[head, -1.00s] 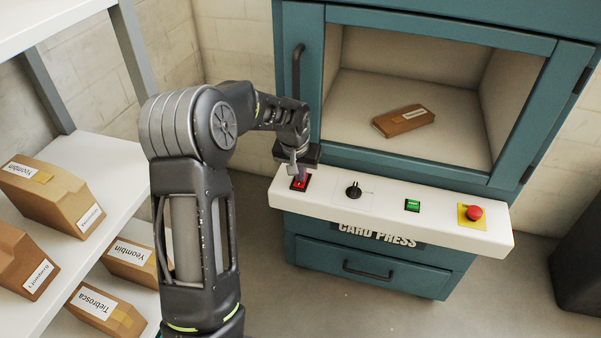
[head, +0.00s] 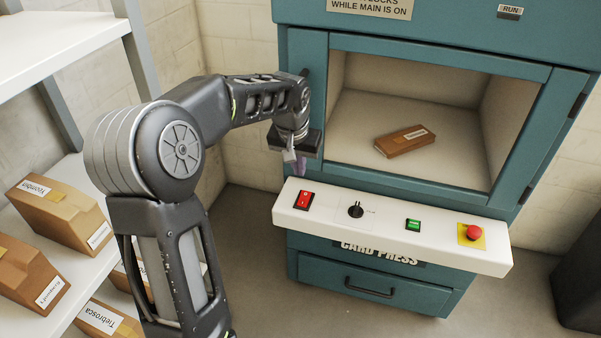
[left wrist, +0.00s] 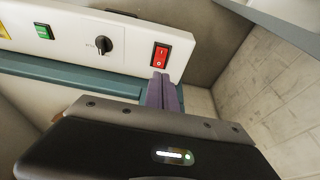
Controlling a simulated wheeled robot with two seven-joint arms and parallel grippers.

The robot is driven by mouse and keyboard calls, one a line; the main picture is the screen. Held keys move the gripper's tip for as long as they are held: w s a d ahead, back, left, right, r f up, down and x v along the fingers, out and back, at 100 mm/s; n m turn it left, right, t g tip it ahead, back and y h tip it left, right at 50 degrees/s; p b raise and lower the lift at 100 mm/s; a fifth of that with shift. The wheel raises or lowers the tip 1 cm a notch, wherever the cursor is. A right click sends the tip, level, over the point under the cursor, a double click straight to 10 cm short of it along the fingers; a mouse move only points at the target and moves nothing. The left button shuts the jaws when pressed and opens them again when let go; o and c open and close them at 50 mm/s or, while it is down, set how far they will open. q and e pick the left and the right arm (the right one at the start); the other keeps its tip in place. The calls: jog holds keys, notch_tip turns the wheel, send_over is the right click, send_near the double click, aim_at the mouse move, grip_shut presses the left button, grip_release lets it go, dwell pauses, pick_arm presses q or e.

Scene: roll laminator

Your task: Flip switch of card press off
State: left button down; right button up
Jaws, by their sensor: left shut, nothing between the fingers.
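The card press (head: 306,100) is a teal cabinet with a white control ledge (head: 330,212) along its front. A red rocker switch (head: 304,200) sits at the ledge's left end, and it also shows in the left wrist view (left wrist: 161,56). Which side of the rocker is pressed is too small to tell surely. My left gripper (head: 299,166) is shut and empty, above and behind the switch in the head view and apart from it. In the left wrist view its purple fingers (left wrist: 163,92) are together just below the switch. My right gripper is not in view.
The ledge also holds a black rotary knob (head: 355,210), a green button (head: 413,225) and a red emergency button (head: 473,233). A brown box (head: 404,142) lies inside the press chamber. A white shelf (head: 90,250) with labelled boxes stands left.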

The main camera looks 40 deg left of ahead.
aim_at(308, 194)
pick_arm(q)
jog(key=shift+r, duration=0.1)
jog(key=shift+w+r+t+b, duration=0.2)
jog(key=shift+w+t+b, duration=0.25)
jog(key=shift+w, duration=0.25)
jog(key=x, duration=1.4)
jog(key=shift+s+f, duration=0.15)
jog(key=shift+s, duration=0.25)
